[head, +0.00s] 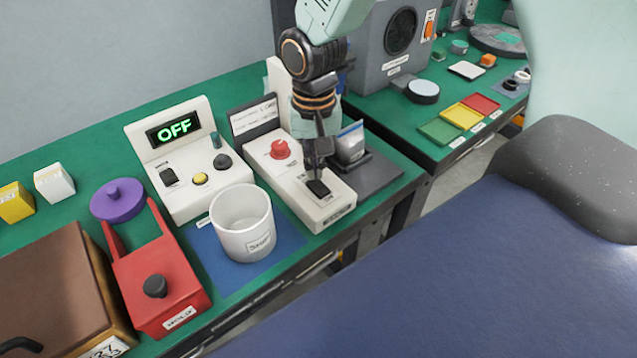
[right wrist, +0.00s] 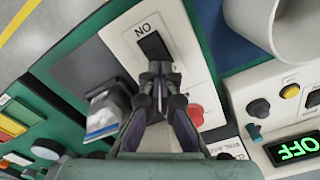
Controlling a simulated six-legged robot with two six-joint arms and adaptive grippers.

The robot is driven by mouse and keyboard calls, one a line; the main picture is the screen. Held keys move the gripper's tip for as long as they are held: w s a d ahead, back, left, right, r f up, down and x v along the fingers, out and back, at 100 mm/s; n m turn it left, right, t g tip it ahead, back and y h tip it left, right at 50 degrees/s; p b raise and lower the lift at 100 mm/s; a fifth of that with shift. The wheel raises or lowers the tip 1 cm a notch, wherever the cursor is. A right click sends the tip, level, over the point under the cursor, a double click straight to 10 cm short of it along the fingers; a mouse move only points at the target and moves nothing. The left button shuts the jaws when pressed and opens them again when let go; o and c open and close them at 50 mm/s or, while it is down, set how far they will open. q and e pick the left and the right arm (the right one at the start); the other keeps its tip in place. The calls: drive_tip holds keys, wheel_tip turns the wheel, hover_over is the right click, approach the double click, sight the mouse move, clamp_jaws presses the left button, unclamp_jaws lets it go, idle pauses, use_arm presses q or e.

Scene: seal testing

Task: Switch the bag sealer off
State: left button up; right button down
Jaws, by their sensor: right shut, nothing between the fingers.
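The bag sealer appears to be the long white box (head: 326,208) with a red knob (head: 280,149) and a black rocker switch (head: 318,188) near its front end. In the right wrist view the switch (right wrist: 154,46) has an ON label at its front end; I cannot tell which way it is tilted. My right gripper (head: 317,168) is shut and empty, pointing down just behind the switch. In the right wrist view its fingertips (right wrist: 160,72) are at the switch's rear end; I cannot tell whether they touch. My left gripper is not in view.
Left of the sealer stands a white box with a display (head: 173,128) reading OFF. A white cup (head: 242,222) stands on a blue mat near the sealer's left side. A clear bag (head: 350,143) stands on a grey plate to the right. A red holder (head: 160,285) is farther left.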

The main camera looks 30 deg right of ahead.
sight(314, 182)
drive_tip(key=shift+w+f, duration=0.1)
drive_tip(key=shift+w, duration=0.05)
idle(0.4)
drive_tip(key=shift+f, duration=0.3)
drive_tip(key=shift+f, duration=0.15)
drive_tip(key=shift+f+b, duration=0.45)
drive_tip(key=shift+f, duration=0.05)
idle(0.5)
wheel_tip(314, 182, up, 7)
drive_tip(key=p, duration=0.8)
drive_tip(key=shift+r, duration=0.1)
idle(0.4)
